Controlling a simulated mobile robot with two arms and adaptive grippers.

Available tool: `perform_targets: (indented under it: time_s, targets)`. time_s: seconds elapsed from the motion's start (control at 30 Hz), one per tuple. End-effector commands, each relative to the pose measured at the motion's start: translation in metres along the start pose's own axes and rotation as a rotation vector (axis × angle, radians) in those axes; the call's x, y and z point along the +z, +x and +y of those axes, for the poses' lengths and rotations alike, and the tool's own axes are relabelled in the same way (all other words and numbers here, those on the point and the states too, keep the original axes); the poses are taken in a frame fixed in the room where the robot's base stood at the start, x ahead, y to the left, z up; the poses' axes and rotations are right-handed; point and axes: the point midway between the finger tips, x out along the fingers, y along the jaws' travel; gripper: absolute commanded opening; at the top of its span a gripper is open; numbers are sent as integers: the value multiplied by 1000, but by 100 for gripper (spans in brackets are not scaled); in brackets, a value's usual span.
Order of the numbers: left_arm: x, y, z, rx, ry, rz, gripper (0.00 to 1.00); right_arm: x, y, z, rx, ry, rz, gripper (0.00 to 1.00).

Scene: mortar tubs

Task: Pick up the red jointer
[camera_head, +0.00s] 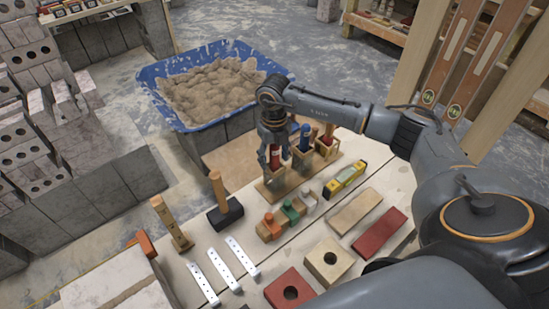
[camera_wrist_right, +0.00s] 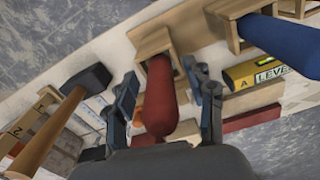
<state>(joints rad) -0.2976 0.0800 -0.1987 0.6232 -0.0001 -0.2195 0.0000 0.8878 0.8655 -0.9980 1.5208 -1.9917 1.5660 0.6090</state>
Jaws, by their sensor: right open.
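The red jointer shows as a red handle (camera_wrist_right: 160,95) in the right wrist view, standing in a small wooden holder (camera_wrist_right: 152,45). My right gripper (camera_wrist_right: 164,78) is open, with one finger on each side of the red handle. I cannot tell whether either finger touches it. In the head view the gripper (camera_head: 273,163) points down at the left end of the wooden rack (camera_head: 270,192), and the red handle (camera_head: 286,153) is partly hidden behind it. My left gripper is not in view.
A blue handle (camera_head: 305,138) and another red handle (camera_head: 327,141) stand close to the right in the rack. A yellow level (camera_head: 345,179), a mallet (camera_head: 225,213) and several blocks lie nearer on the table. A blue mortar tub (camera_head: 205,123) stands behind.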

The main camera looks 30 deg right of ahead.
Motion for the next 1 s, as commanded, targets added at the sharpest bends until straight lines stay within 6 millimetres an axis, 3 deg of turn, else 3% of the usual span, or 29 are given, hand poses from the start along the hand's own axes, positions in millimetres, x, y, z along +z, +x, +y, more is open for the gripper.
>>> perform_targets:
  time_s: [0.13,0.4,0.77,1.0]
  targets:
    - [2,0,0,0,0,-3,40,0,0,0,0,0,0,52]
    - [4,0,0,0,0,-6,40,0,0,0,0,0,0,0]
    - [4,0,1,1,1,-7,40,0,-4,0,-1,0,-1,0]
    - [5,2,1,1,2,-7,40,1,-32,0,1,0,-5,0]
